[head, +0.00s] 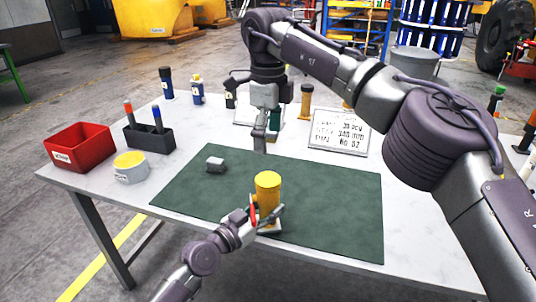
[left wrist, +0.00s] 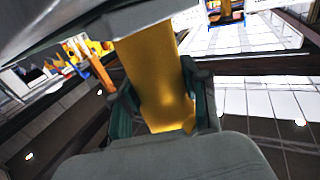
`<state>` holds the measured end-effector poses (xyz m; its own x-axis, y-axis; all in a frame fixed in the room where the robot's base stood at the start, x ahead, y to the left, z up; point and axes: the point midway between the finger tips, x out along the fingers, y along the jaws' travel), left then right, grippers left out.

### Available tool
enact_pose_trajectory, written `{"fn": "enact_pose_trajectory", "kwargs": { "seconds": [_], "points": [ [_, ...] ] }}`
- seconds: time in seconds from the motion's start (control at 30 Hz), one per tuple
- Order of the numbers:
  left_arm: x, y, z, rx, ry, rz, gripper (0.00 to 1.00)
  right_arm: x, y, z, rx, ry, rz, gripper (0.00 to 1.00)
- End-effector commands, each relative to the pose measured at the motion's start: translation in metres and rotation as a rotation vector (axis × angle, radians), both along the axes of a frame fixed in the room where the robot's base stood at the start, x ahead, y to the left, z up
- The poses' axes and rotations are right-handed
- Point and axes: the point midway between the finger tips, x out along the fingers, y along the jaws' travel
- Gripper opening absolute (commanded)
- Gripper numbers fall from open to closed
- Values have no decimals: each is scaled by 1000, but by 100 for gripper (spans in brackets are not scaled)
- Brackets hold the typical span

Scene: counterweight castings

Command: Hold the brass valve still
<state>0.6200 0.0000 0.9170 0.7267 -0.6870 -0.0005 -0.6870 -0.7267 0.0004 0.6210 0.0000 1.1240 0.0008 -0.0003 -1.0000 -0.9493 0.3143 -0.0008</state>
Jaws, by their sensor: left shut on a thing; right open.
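The brass valve (head: 267,190) is a yellow-gold upright cylinder at the front middle of the green mat. My left gripper (head: 265,217) reaches it from the lower left and is shut around its lower part. In the left wrist view the valve (left wrist: 158,75) stands between the two dark green finger pads of the left gripper (left wrist: 163,108). The fingers hide part of its lower end, and a pale piece shows around its foot.
The green mat (head: 330,200) lies on a white table (head: 90,180). A small grey block (head: 216,165) sits on the mat. A red bin (head: 78,147), a dark pen holder (head: 149,138) and a yellow-topped tub (head: 131,167) stand left. A sign (head: 339,132) and bottles stand behind. The mat's right side is clear.

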Motion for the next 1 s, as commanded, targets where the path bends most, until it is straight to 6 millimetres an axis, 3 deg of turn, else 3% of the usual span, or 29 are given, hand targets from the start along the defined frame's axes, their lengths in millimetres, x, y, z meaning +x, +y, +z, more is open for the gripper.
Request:
{"fn": "enact_pose_trajectory", "kwargs": {
  "seconds": [0.13,0.4,0.43,0.6,1.0],
  "points": [
    [0,0,0,0,0,0,0,0,0,11,0,1,-1,91],
    [0,0,0,0,0,0,0,0,0,12,0,1,0,91],
    [0,0,0,0,0,0,47,0,0,12,0,1,0,91],
    [0,0,0,0,0,0,74,0,0,12,0,1,0,91],
    [-4,5,-1,1,1,1,74,0,0,12,0,1,0,91]
  ]
}}
